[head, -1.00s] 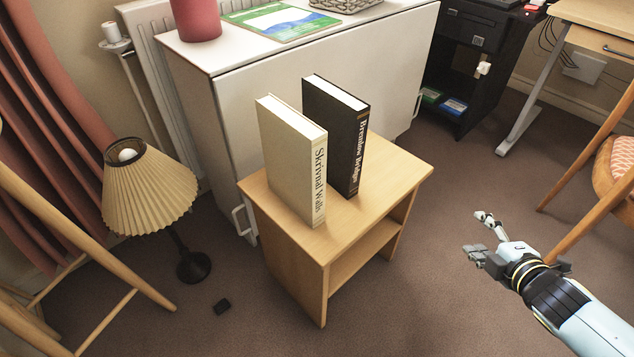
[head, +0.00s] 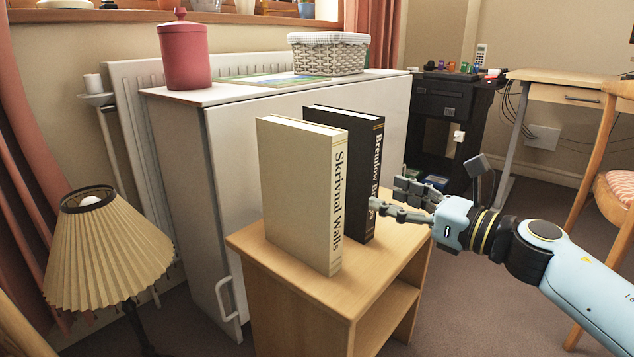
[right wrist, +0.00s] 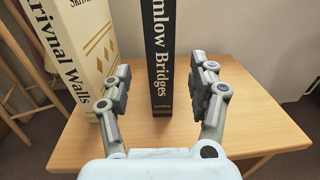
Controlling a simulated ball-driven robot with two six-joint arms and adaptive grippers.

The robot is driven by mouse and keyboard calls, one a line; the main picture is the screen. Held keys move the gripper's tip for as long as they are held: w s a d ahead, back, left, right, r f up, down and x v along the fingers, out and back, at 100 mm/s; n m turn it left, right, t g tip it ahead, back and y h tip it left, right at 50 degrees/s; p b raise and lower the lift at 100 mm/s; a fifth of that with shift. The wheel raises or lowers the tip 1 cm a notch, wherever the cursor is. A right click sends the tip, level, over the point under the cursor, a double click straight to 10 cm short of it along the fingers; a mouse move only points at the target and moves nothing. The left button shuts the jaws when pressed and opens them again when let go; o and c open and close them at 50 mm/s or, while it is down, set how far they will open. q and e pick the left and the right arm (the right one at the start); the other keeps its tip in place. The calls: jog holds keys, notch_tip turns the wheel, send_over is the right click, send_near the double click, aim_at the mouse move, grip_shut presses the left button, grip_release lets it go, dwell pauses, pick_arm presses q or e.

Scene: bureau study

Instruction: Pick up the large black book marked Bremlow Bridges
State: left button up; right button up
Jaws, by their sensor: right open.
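The large black book marked Bremlow Bridges (head: 363,150) stands upright on a small wooden side table (head: 300,292), behind the cream book marked Skrivnal Walls (head: 288,200). My right gripper (head: 385,200) is open at the black book's spine, its near finger covering part of the title. In the right wrist view the black book's spine (right wrist: 160,65) stands upright between the two open, empty fingers (right wrist: 160,92). The cream book (right wrist: 75,45) also shows there, left of the black book with a gap between them. My left gripper is not in view.
A white cabinet (head: 260,150) stands close behind the table, with a red jar (head: 184,55) and a wicker basket (head: 329,55) on top. A pleated lamp (head: 105,245) is at the left. The table top in front of the black spine is bare.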

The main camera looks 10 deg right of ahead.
aim_at(355, 182)
jog(key=x, duration=0.3)
jog(key=shift+w+f, duration=0.1)
jog(key=b+x, duration=0.1)
jog(key=x, duration=0.3)
jog(key=shift+w+a+b, duration=0.15)
jog(key=shift+w+b, duration=0.05)
jog(key=shift+b, duration=0.15)
jog(key=shift+w+a, duration=0.2)
jog(key=shift+w, duration=0.1)
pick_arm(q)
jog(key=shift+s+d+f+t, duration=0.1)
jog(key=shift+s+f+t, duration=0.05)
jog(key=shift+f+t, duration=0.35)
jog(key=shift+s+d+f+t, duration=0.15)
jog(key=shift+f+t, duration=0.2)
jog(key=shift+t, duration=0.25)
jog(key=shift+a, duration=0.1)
pick_arm(e)
jog(key=shift+c, duration=0.2)
grip_shut()
